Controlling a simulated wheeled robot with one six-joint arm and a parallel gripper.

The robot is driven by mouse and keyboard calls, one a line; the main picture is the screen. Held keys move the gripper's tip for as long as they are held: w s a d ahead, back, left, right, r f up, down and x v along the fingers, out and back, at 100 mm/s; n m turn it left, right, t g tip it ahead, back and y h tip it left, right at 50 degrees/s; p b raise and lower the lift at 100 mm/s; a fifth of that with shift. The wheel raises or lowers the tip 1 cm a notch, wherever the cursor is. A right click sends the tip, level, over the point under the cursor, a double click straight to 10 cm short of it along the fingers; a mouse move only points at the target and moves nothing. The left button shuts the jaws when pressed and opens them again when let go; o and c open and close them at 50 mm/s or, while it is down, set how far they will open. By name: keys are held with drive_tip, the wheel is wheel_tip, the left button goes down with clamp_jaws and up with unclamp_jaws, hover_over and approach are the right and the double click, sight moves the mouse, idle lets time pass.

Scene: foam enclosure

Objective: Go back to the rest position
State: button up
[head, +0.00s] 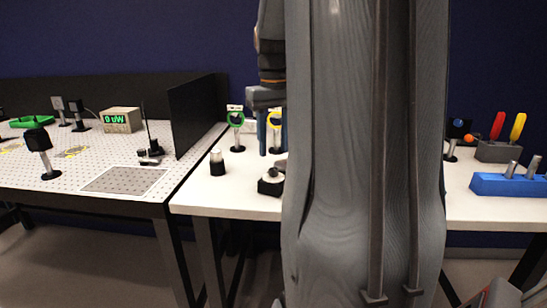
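My gripper (270,152) hangs fingers-down over the white table, left of my large grey arm link. Its two dark blue fingers appear a little apart, with nothing seen between them. The arm link hides part of the gripper's right side. A rest position is not marked in view.
A black panel (193,115) stands on the perforated optical table (100,150) at left.

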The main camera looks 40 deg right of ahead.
drive_tip(key=shift+r, duration=1)
